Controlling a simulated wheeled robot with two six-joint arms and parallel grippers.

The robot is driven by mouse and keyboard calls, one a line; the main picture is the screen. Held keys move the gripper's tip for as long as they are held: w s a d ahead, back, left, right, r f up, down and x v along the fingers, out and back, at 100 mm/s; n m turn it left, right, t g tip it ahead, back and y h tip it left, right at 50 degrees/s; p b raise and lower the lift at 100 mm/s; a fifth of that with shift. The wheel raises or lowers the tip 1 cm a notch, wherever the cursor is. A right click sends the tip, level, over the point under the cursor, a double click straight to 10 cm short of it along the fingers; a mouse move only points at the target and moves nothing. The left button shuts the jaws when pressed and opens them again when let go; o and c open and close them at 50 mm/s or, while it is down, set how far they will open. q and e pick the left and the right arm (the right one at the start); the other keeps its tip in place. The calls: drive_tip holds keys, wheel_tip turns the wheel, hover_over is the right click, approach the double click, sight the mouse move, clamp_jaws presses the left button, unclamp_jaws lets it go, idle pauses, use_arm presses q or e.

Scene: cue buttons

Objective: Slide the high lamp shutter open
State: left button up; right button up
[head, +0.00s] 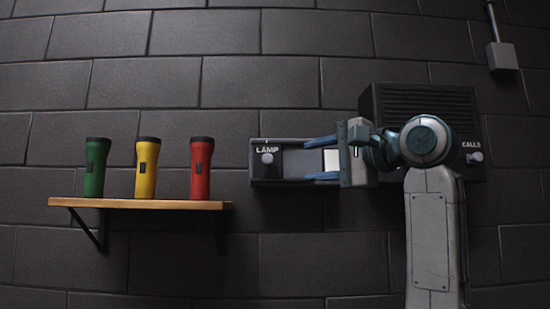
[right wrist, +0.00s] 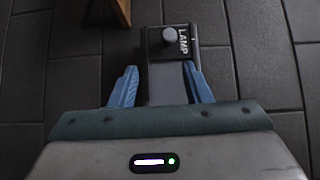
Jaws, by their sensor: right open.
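The lamp shutter (head: 258,172) is a dark plate marked LAMP with a round grey knob (head: 267,157). It sits at the left end of a horizontal housing on the wall. To its right a grey recess (head: 296,163) and a white patch (head: 331,161) show. The plate and knob also show at the top of the right wrist view (right wrist: 170,36). My right gripper (head: 306,160) is open, its blue fingers above and below the recess, right of the knob and not around it. It also shows in the right wrist view (right wrist: 160,68). My left gripper is out of view.
A dark louvred box (head: 400,100) stands behind my right arm, with a CALLS label and a knob (head: 475,157) on the right.

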sight(270, 159)
drive_tip(key=p+x, duration=0.2)
drive_tip(key=x, duration=0.1)
drive_tip(key=r+p+x, duration=0.1)
drive_tip(key=x, duration=0.2)
drive_tip(key=r+p+x, duration=0.1)
drive_tip(key=p+x, duration=0.1)
drive_tip(key=x, duration=0.1)
drive_tip(key=shift+s+a+p, duration=0.2)
drive_tip(key=shift+a+p, duration=0.15)
drive_tip(key=shift+a, duration=0.2)
drive_tip(key=shift+w+a+f, duration=0.2)
drive_tip(key=shift+w, duration=0.2)
clamp_jaws()
